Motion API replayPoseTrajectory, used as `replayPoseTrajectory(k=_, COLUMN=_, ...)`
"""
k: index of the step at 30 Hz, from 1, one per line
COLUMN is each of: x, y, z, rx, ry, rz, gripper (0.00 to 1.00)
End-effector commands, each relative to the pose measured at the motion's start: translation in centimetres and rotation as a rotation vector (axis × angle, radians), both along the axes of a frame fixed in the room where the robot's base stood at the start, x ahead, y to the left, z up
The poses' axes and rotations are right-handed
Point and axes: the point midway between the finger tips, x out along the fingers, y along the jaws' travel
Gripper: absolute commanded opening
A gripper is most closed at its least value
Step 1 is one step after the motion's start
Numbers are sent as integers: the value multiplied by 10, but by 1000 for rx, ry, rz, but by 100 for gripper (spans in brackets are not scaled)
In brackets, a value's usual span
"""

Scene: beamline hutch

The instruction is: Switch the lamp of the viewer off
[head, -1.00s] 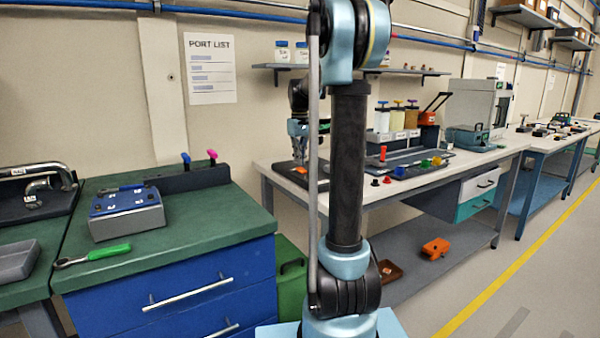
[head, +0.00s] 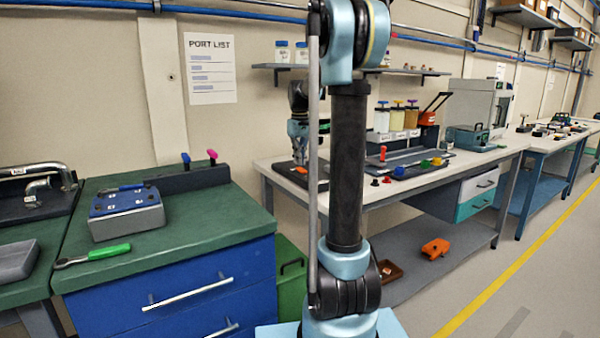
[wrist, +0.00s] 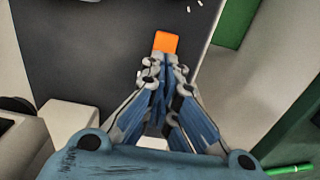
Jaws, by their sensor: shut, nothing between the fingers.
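My gripper (wrist: 160,75) is shut and empty. In the wrist view its fingertips are just below a small orange block (wrist: 166,42), which looks like a switch on a dark flat panel (wrist: 85,40). I cannot tell whether the fingertips touch the block. The panel appears to be the viewer, but its lamp cannot be made out. In the head view my gripper (head: 300,160) points down over the left end of the white-topped bench (head: 385,195), partly behind my arm.
On the bench, right of my gripper, are a red-handled piece (head: 382,154), coloured knobs and several capped bottles. A shelf (head: 410,72) hangs above. The green-topped cabinet (head: 215,210) stands at left with a blue-topped box (head: 125,205) and a green-handled tool (head: 108,252).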

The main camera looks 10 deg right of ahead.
Motion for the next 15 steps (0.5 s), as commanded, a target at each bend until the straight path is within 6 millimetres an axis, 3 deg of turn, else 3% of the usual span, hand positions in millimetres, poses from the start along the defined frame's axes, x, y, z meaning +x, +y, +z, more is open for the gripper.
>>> replayPoseTrajectory(k=15, x=0, y=0, z=-6, rx=0, ry=0, rz=0, gripper=0)
